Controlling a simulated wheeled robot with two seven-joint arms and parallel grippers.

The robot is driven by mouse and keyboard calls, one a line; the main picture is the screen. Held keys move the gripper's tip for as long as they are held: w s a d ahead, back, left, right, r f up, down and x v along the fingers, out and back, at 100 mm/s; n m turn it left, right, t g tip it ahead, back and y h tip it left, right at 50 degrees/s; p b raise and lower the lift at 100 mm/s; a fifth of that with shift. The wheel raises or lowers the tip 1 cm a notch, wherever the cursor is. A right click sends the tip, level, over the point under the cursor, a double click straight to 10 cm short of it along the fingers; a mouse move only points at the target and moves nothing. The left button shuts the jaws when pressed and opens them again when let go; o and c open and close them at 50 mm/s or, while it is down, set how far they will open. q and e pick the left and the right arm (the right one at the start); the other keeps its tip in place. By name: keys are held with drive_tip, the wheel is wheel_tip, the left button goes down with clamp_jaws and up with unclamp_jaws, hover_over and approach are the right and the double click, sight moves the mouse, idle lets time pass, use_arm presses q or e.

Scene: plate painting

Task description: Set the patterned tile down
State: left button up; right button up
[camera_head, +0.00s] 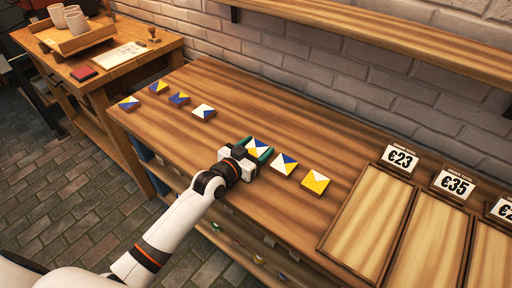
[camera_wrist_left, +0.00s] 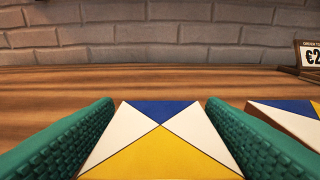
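The patterned tile (camera_head: 257,148) is square, with blue, white and yellow triangles. It lies between the green fingers of my left gripper (camera_head: 257,149) in the row at the front of the wooden counter. In the left wrist view the tile (camera_wrist_left: 160,150) fills the space between the fingers (camera_wrist_left: 160,118), with no clear gap at its sides. My right gripper is not in view.
Several tiles (camera_head: 179,99) lie at the counter's left. Price-signed trays (camera_head: 368,229) stand at the right. The counter behind is clear (camera_head: 285,115) up to the brick wall.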

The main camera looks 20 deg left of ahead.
use_arm(q)
drive_tip(key=shift+o, duration=0.5)
drive_tip(key=shift+r, duration=0.1)
drive_tip(key=shift+s+r, duration=0.1)
drive_tip(key=shift+s, duration=0.05)
drive_tip(key=v, duration=1.1)
drive_tip(key=shift+s+a, duration=0.1)
drive_tip(key=shift+s, duration=0.25)
